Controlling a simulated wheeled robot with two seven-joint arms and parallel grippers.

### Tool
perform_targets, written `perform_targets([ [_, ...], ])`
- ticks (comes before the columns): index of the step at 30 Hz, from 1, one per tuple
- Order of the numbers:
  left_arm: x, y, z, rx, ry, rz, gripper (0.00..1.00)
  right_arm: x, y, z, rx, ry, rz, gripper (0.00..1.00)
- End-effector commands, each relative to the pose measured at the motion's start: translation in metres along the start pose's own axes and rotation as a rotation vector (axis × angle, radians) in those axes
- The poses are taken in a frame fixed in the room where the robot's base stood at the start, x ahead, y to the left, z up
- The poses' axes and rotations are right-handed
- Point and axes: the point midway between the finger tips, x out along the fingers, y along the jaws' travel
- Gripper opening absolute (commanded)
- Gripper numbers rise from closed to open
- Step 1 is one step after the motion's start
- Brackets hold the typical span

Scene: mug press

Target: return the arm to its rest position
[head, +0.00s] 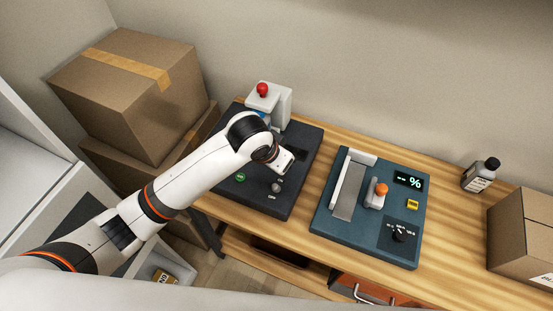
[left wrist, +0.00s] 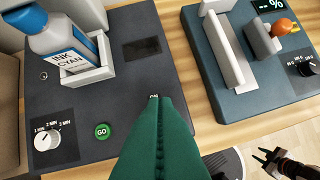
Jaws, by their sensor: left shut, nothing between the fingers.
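My left arm reaches in from the left in the head view, and its gripper (head: 285,160) is above the dark machine (head: 308,150). In the left wrist view its green fingers (left wrist: 156,102) are shut together with nothing between them. Their tips are by the ON label, and they hide the switch below it; the head view shows that switch (head: 276,187). A green GO button (left wrist: 102,131) and a minute dial (left wrist: 46,137) are to the left of the fingers.
An ink bottle (left wrist: 66,38) stands in a white holder on the dark machine. A teal device (head: 335,222) with an orange-topped lever is to its right on the wooden table. Boxes (head: 122,90) stand at the left; a small bottle (head: 480,177) and another box (head: 525,235) are at the right.

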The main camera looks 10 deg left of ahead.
Motion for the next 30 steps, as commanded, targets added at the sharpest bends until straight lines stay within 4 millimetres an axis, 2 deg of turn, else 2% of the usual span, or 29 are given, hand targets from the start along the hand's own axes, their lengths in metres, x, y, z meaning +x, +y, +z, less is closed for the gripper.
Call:
perform_targets([
  [13,0.001,-0.001,-0.001,-0.001,0.0,-0.002,0.0,0.0,-0.004,0.0,-0.001,0.0,-0.005,0.36],
  [17,0.001,-0.009,-0.014,-0.017,-0.008,-0.027,0.0,0.0,-0.006,0.0,-0.001,0.0,-0.007,0.36],
  [20,0.001,-0.019,-0.036,-0.05,-0.021,-0.06,0.0,0.0,-0.006,0.0,0.0,0.0,-0.007,0.36],
  [23,-0.003,-0.024,-0.066,-0.104,-0.032,-0.078,0.0,0.0,-0.006,0.0,0.0,0.0,-0.007,0.36],
  [30,-0.019,-0.011,-0.15,-0.246,-0.009,-0.026,0.0,0.0,-0.005,0.0,0.0,-0.001,-0.007,0.36],
])
